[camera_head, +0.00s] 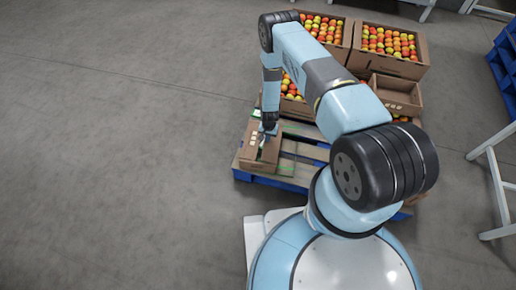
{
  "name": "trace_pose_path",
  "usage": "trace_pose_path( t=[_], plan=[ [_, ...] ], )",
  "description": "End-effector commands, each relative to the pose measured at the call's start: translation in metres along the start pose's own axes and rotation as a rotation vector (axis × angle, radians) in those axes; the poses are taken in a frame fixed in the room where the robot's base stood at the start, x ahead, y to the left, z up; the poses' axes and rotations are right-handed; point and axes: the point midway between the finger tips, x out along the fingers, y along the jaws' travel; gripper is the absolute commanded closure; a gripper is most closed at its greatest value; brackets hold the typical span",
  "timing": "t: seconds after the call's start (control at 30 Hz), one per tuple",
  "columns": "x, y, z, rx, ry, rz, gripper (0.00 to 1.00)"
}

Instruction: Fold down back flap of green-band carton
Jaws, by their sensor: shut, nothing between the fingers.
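A small brown carton (258,166) sits at the left end of the blue pallet; it looks like the green-band carton, with a little green showing near it. The green is too small to make out as a band. My gripper (266,140) points down at the carton's top, toward its back part. It is shut and empty. Whether the fingers touch a flap or hover above it, I cannot tell. My gripper and wrist hide part of the carton's back edge, so the back flap's angle is not clear.
A smaller brown carton (398,97) sits at the right. A white-legged stand (497,190) is at the far right. The floor at left is clear.

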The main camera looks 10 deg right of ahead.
Motion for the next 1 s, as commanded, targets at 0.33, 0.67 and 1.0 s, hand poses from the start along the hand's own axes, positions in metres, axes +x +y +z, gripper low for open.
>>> trace_pose_path(
  t=[0.33, 0.67, 1.0],
  plan=[
    [-0.021, 0.000, -0.001, 0.000, 0.002, -0.001, 1.00],
    [-0.047, 0.000, -0.001, 0.001, 0.001, -0.001, 1.00],
    [-0.074, 0.000, -0.001, 0.001, 0.001, -0.001, 1.00]
  ],
)
